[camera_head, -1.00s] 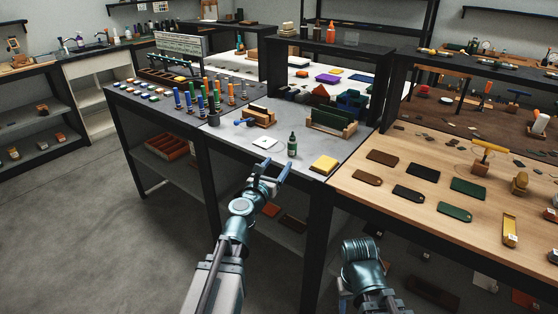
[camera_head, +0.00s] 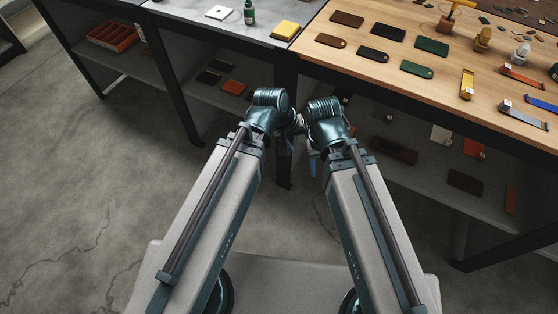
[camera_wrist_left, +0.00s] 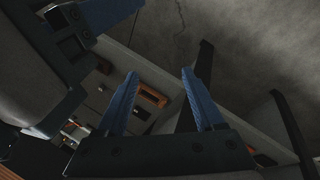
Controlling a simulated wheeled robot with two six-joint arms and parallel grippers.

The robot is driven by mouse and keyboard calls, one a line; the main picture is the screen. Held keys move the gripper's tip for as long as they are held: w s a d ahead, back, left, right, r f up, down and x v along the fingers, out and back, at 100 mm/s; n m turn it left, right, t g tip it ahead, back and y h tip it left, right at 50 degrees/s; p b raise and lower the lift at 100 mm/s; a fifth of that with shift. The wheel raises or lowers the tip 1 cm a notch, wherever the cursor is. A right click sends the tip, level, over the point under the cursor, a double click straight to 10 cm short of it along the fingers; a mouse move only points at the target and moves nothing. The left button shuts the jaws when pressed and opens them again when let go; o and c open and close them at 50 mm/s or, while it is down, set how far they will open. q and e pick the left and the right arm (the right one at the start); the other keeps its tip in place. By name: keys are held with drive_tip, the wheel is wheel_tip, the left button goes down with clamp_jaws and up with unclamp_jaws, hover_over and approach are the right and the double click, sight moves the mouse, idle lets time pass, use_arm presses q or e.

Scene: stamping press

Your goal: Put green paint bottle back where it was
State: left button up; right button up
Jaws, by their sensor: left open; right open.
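The green paint bottle (camera_head: 249,12) stands upright on the grey tabletop at the top of the head view, its top close to the picture edge. A white square with a small dark mark (camera_head: 219,13) lies to its left, and a yellow block (camera_head: 285,31) lies to its right. My left gripper (camera_wrist_left: 159,74) is open and empty in the left wrist view, its blue fingers spread apart. In the head view it is mostly hidden by the folded wrists. My right gripper (camera_head: 312,163) is open, small and partly hidden below the wrists. Both grippers are well away from the bottle.
The wooden table (camera_head: 310,58) at right holds leather pieces and tools. Dark table legs and a lower shelf (camera_head: 190,62) stand in front of me. A reddish bin (camera_head: 113,37) sits on the shelf. Open floor (camera_head: 90,190) lies to the left.

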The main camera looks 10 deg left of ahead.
use_arm(q)
drive_tip(key=s+a+f+m+g+y, duration=0.1)
drive_tip(key=s+a+m+g+y, duration=0.1)
drive_tip(key=s+a+m+y, duration=0.3)
drive_tip(key=shift+s+a+f+m+g, duration=0.15)
drive_tip(key=shift+s+f+m+g, duration=0.15)
drive_tip(key=shift+s+m, duration=0.3)
drive_tip(key=shift+s, duration=0.1)
wheel_tip(320, 180, up, 16)
drive_tip(key=p, duration=1.5)
drive_tip(key=shift+f+p, duration=0.2)
drive_tip(key=shift+p, duration=0.1)
